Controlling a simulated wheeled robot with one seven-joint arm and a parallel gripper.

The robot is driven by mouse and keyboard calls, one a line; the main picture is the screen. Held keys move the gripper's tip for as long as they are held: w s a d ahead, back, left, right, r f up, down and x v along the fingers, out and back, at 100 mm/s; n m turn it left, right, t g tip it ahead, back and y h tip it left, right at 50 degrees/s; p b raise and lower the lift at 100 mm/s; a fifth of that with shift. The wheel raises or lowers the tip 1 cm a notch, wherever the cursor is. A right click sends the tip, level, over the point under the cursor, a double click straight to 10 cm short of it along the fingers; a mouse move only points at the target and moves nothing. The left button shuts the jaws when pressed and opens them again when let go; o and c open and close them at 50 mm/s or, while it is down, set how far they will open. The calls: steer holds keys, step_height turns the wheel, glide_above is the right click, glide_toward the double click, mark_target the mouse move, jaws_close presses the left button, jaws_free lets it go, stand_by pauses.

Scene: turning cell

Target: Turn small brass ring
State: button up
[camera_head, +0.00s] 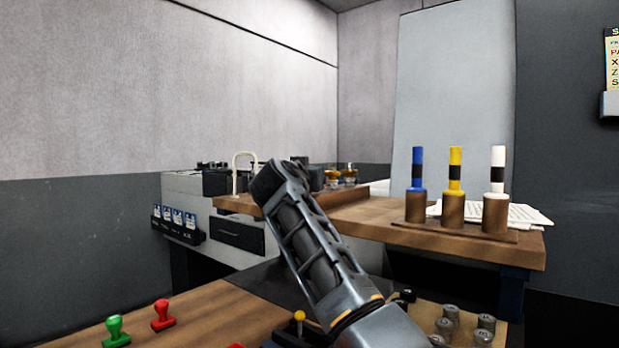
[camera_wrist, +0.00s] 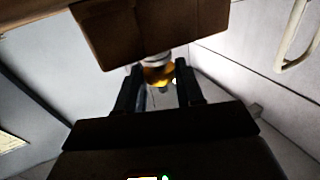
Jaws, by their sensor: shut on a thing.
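My gripper shows in the wrist view (camera_wrist: 159,82), with its two dark fingers on either side of a brass-yellow piece (camera_wrist: 158,73). It is shut on this piece, which has a pale part directly above it in the picture. The piece is small and partly hidden, so I cannot tell whether it is ring-shaped. In the head view my forearm crosses the middle and the gripper's fingertips are not clear. Two brass-coloured pieces, one on the left (camera_head: 331,183) and one on the right (camera_head: 349,177), stand on the far bench, just right of my arm's end.
A brown block (camera_wrist: 150,32) is close to the fingers. A pale curved handle (camera_head: 245,160) stands left of my arm. Blue, yellow and white-topped gauges (camera_head: 455,188) stand on the wooden bench (camera_head: 385,220) at right. Red (camera_head: 163,316) and green (camera_head: 116,332) stamps are on the near table.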

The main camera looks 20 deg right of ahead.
steer(key=shift+r, duration=0.1)
stand_by(0.6)
steer(key=o, duration=1.1)
steer(key=shift+c, duration=0.2)
steer(key=b+v, duration=0.1)
steer(key=v, duration=0.6)
steer(key=shift+s+a, duration=0.25)
steer(key=shift+s, duration=0.05)
